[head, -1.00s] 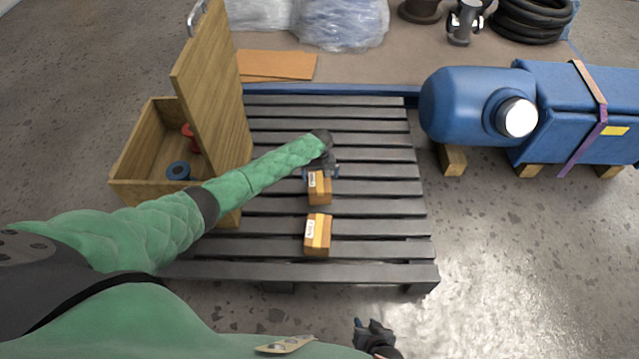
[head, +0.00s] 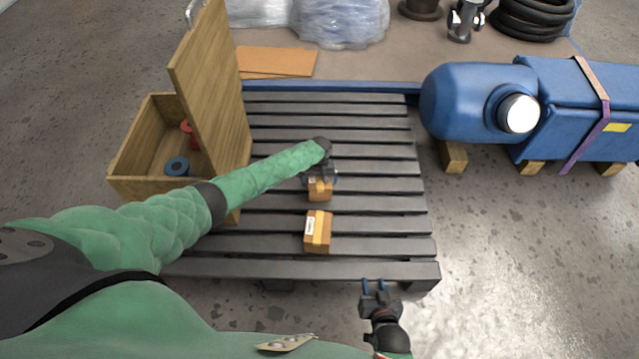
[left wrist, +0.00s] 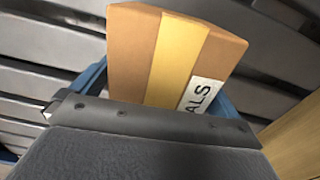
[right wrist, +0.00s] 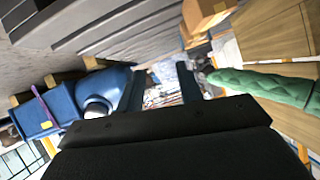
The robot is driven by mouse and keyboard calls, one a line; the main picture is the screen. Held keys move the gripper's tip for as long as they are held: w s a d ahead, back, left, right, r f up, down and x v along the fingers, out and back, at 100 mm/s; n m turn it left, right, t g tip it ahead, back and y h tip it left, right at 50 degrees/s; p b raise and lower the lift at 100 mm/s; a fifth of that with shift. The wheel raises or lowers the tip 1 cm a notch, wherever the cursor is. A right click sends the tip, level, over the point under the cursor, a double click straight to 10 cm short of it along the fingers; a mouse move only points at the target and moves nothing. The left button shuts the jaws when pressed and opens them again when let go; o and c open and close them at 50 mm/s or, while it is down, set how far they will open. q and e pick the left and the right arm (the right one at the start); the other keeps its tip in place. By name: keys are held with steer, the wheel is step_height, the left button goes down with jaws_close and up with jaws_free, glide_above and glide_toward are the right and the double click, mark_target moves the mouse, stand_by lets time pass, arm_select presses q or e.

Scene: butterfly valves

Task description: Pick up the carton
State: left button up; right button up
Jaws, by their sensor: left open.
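Two small brown cartons with yellow tape and white labels are on the dark slatted pallet (head: 390,230). My left gripper is over the farther carton (head: 320,190) in the head view. In the left wrist view this carton (left wrist: 175,55) stands between the open blue fingers, its label partly hidden by the gripper body. I cannot tell whether the fingers touch it. The nearer carton (head: 317,231) stands apart, closer to the pallet's front edge. My right gripper (head: 374,287) is open and empty at the pallet's front edge; its fingers also show in the right wrist view (right wrist: 160,92).
An open wooden crate (head: 140,186) with red and blue parts inside stands on the left, its lid upright. A large blue valve body (head: 470,100) lies on wooden blocks at the right. Flat brown sheets (head: 275,63) lie behind the pallet.

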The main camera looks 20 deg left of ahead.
arm_select(q)
steer(key=shift+f, duration=0.55)
arm_select(e)
steer(key=w+r, duration=0.1)
steer(key=w+r+t, duration=0.1)
steer(key=r, duration=0.1)
steer(key=shift+a+r, duration=0.1)
steer(key=shift+r, duration=0.05)
arm_select(q)
steer(key=shift+c, duration=0.4)
steer(key=c, duration=1.2)
steer(key=shift+r, duration=0.1)
